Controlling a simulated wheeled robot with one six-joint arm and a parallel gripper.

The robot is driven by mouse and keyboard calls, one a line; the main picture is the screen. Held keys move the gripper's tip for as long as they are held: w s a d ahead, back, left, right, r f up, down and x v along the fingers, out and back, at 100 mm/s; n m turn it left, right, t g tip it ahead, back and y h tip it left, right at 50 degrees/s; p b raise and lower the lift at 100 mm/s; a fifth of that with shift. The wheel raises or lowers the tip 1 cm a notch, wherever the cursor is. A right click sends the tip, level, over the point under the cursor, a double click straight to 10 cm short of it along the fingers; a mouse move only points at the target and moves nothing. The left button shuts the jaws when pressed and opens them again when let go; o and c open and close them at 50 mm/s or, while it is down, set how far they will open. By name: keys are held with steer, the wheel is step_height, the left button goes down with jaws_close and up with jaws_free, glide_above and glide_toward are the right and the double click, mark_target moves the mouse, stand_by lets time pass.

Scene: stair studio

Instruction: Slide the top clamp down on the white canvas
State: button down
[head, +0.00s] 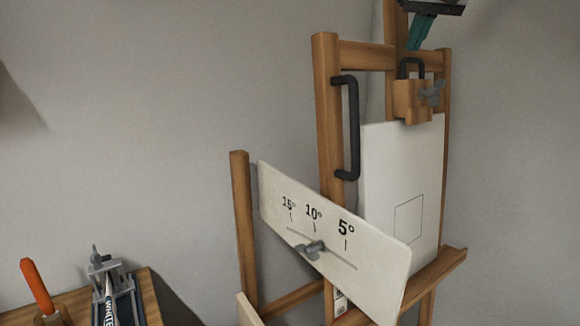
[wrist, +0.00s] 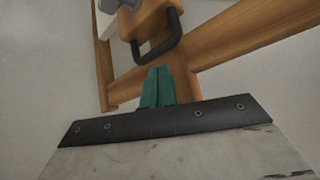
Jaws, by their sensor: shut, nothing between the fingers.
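The white canvas (head: 402,175) stands on a wooden easel, with a thin rectangle drawn on it. The wooden top clamp (head: 412,100) sits at the canvas's top edge, with a grey wing knob (head: 431,92) and a black handle (head: 411,66). The clamp also shows at the top of the wrist view (wrist: 141,25), with its black handle (wrist: 160,48). My gripper (head: 421,28), with teal fingers, is above the clamp at the top of the head view. In the wrist view its fingers (wrist: 157,88) are together and empty, apart from the handle.
A white angle board (head: 330,225) marked 15°, 10° and 5° is in front of the easel. A black side handle (head: 350,128) is on the left post (head: 327,110). A small table (head: 152,300) at lower left holds an orange-handled tool (head: 37,285).

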steer(key=shift+f, duration=0.75)
steer(key=shift+r, duration=0.1)
steer(key=shift+r, duration=2.9)
